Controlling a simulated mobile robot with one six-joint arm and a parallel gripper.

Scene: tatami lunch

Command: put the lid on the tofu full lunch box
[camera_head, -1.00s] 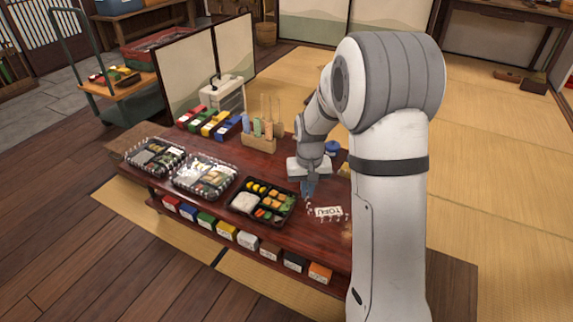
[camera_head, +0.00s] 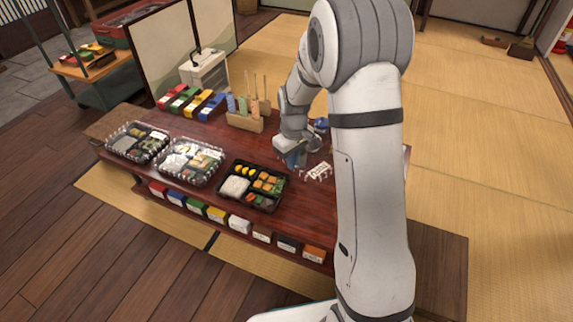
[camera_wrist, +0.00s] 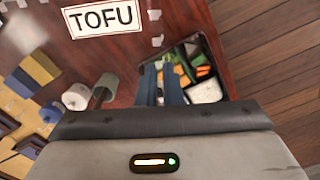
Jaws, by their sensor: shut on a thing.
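The open lunch box (camera_head: 252,185) is a black tray with rice, yellow pieces, orange pieces and greens in compartments, with no lid on it. It also shows in the wrist view (camera_wrist: 205,92), partly behind my fingers. A clear lid with a white TOFU label (camera_head: 319,171) is held up to the right of the box. The label fills the upper left of the wrist view (camera_wrist: 103,19); the clear lid itself is hard to make out. My gripper (camera_head: 297,161) is shut on the lid at its edge, and its blue fingers show in the wrist view (camera_wrist: 161,72).
Two clear-lidded lunch boxes (camera_head: 190,161) (camera_head: 138,142) stand left of the open one on the low wooden table (camera_head: 222,210). Behind are a wooden holder with upright rolls (camera_head: 245,122) and coloured boxes (camera_head: 190,103). Labelled blocks (camera_head: 217,213) line the shelf below.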

